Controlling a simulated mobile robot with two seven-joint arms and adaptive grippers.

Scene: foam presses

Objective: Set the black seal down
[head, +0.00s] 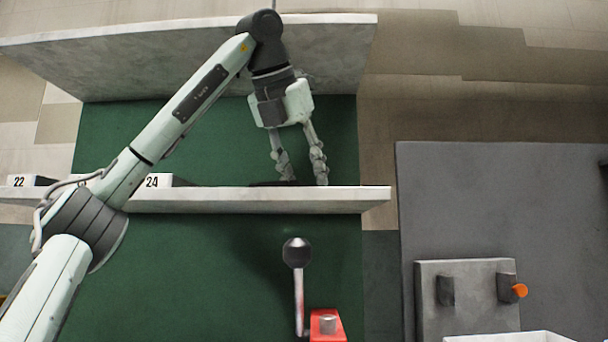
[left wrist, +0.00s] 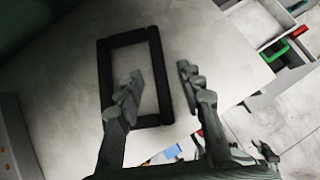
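The black seal (left wrist: 104,75) is a rectangular frame. In the left wrist view it appears to lie flat on a pale grey shelf (left wrist: 70,120). In the head view only a thin dark strip of the seal (head: 262,184) shows at the shelf's edge (head: 240,199). My left gripper (head: 301,180) points down at the shelf. Its fingers, also in the left wrist view (left wrist: 160,72), are apart, one over the seal's opening and one outside its right side. Gaps show between the fingers and that side; whether either touches it I cannot tell.
Number blocks, one marked 24 (head: 158,181), stand on the shelf left of the gripper. Below are a black-knobbed lever (head: 297,253) and a red part (head: 327,326). A grey fixture (head: 466,290) with an orange knob (head: 519,291) is at lower right.

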